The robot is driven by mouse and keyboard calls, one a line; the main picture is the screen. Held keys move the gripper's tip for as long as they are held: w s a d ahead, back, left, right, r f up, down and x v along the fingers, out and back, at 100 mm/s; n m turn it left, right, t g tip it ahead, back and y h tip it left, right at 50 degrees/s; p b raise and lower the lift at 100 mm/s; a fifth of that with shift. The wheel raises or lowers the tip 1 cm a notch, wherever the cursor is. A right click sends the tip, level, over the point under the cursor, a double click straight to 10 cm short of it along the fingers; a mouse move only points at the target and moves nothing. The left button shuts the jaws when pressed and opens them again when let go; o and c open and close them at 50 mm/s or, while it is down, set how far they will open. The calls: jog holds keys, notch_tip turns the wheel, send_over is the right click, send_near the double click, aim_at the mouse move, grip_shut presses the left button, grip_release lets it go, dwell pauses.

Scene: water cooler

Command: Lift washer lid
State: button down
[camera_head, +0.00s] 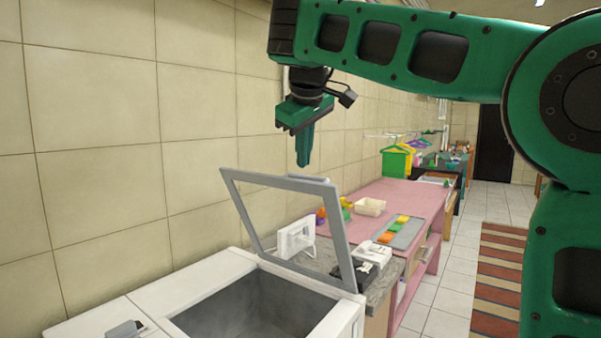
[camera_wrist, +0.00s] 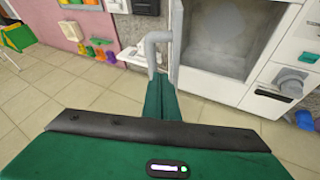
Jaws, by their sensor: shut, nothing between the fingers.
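The washer (camera_head: 185,290) is a white box at the bottom of the head view, with its grey tub uncovered. Its lid (camera_head: 338,235) is a grey frame with a see-through middle, standing raised and tilted. My gripper (camera_head: 304,163) is shut and empty, pointing down just above the lid's top edge in the head view. I cannot tell whether it touches the lid. In the wrist view, the closed fingers (camera_wrist: 160,80) are beside the lid's grey edge (camera_wrist: 158,42), and the washer body (camera_wrist: 215,85) with its open tub is to the right.
A tiled wall (camera_head: 100,130) stands behind and left of the washer. Beyond the lid are a grey counter with small white and black items, then a pink table (camera_head: 390,195) with a tray (camera_head: 404,235) and colourful things.

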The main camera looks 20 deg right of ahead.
jog(key=shift+x, duration=2.25)
